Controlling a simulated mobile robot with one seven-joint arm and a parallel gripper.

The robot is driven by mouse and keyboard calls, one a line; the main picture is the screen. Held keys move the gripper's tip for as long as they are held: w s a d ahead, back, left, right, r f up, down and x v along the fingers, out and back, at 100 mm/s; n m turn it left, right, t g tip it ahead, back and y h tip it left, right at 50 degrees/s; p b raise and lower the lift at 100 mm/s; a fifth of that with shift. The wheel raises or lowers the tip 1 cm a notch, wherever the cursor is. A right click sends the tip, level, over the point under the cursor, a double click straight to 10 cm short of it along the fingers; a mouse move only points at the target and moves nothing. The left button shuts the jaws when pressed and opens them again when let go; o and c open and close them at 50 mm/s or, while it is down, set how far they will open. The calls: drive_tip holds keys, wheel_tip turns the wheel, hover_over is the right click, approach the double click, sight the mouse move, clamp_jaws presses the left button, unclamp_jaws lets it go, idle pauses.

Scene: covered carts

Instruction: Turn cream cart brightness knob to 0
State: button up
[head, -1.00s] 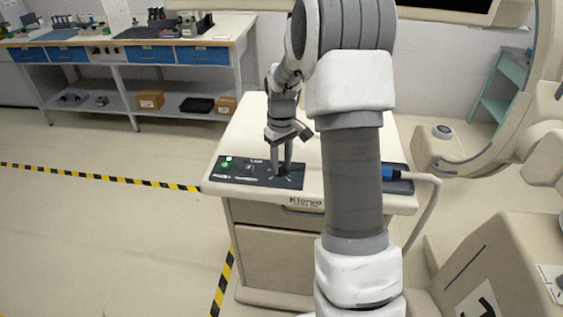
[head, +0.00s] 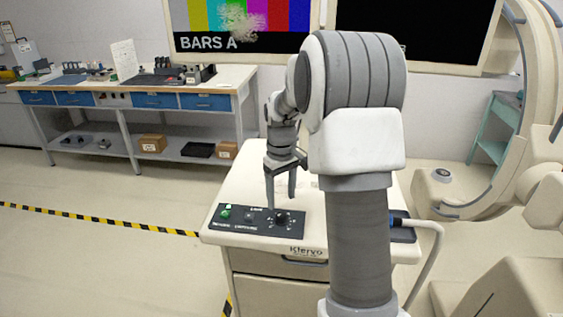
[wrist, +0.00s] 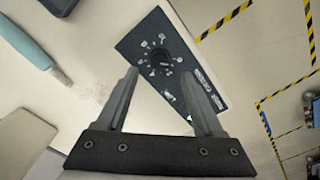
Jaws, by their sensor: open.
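The cream cart (head: 232,190) stands in the middle of the head view with a dark control panel (head: 240,226) on its top. A round black knob (head: 282,217) with a ring of pale marks sits at the panel's right end. It also shows in the wrist view (wrist: 159,60). My gripper (head: 281,202) is open and empty, fingers pointing down just above the knob. In the wrist view my gripper's fingertips (wrist: 160,73) lie either side of the knob's near edge, apparently clear of it. The knob's exact setting is too small to read.
A green lit button (head: 225,212) is at the panel's left end. A blue-ended probe with a pale cable (head: 438,245) lies at the cart's right. A monitor (head: 245,25) shows colour bars and "BARS A". A workbench (head: 130,92) stands back left; floor at left is clear.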

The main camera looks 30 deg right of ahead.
sight(281, 214)
wheel_tip(281, 214, up, 12)
drive_tip(key=shift+f+p, duration=0.15)
drive_tip(key=shift+p, duration=0.25)
drive_tip(key=s+a+r+m+t, duration=0.1)
drive_tip(key=s+a+r, duration=0.25)
drive_tip(key=s, duration=0.25)
drive_tip(key=s+a+r+t, duration=0.2)
drive_tip(key=s+a+r, duration=0.1)
drive_tip(key=s+a, duration=0.2)
drive_tip(key=s+a+f+t, duration=0.1)
drive_tip(key=s+a+f, duration=0.1)
drive_tip(key=s, duration=0.5)
drive_tip(key=s+a+f+m+t, duration=0.1)
drive_tip(key=s+a+f, duration=0.1)
drive_tip(key=s, duration=0.5)
drive_tip(key=shift+a+t, duration=0.3)
drive_tip(key=shift+a, duration=0.5)
